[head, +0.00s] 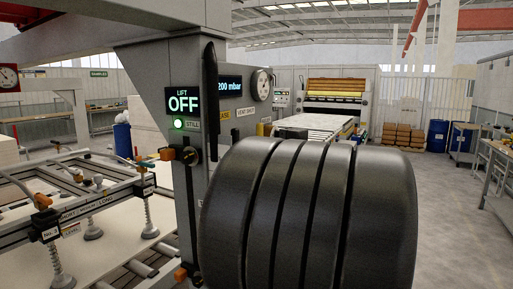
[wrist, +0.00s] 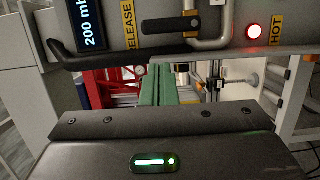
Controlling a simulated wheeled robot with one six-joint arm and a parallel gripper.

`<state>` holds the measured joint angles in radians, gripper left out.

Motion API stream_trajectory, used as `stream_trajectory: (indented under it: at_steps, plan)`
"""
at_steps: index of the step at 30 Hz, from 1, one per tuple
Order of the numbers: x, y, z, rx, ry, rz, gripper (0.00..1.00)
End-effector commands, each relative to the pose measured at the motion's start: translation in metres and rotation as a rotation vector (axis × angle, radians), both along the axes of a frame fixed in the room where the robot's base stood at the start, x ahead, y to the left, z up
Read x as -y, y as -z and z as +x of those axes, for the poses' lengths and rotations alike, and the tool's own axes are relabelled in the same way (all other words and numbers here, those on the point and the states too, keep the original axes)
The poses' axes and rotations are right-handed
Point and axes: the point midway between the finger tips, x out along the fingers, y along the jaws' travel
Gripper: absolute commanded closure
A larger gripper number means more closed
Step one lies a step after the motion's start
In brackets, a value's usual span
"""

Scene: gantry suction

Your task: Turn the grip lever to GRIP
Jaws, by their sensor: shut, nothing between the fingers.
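In the wrist view a black lever handle (wrist: 115,55) runs sideways along the lower edge of the grey panel, under the yellow RELEASE label (wrist: 129,27). I take it for the grip lever. No GRIP label is readable. My gripper (wrist: 157,70) shows as two green fingers side by side, shut and empty. Their tips appear just below the handle in the picture; I cannot tell whether they touch it. In the head view my dark arm covers the lower middle and hides the gripper. Only the end of the yellow label (head: 223,117) shows there.
A display (head: 230,85) reads 200 mbar, beside a round gauge (head: 261,84) and a VENT SHUT tag (head: 246,112). A LIFT OFF display (head: 183,101) is on the column, near a vertical black bar (head: 210,95). A red lamp (wrist: 256,31) is by a HOT label (wrist: 277,29).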

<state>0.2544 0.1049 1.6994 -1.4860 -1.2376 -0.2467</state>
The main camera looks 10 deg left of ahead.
Motion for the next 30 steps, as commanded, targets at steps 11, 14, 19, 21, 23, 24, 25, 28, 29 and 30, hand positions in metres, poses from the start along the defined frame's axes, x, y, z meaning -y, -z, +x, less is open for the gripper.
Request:
stream_trajectory:
  at_steps: [11, 14, 19, 21, 23, 24, 25, 28, 29, 30]
  plan:
    - [-0.038, -0.001, 0.023, -0.002, -0.012, -0.002, 1.00]
    - [-0.052, -0.001, 0.033, -0.001, -0.010, -0.003, 1.00]
    - [-0.071, 0.000, 0.046, -0.002, -0.009, -0.002, 1.00]
    - [-0.076, -0.001, 0.050, 0.000, -0.007, -0.002, 1.00]
    - [-0.080, -0.001, 0.052, 0.001, -0.007, -0.003, 1.00]
    - [-0.081, 0.000, 0.053, 0.001, -0.006, -0.003, 1.00]
    - [-0.082, 0.000, 0.054, 0.001, -0.006, -0.003, 1.00]
    - [-0.083, 0.000, 0.055, 0.000, -0.005, -0.004, 1.00]
    - [-0.084, 0.000, 0.055, 0.000, -0.004, -0.004, 1.00]
    - [-0.083, 0.000, 0.055, -0.001, -0.004, -0.003, 1.00]
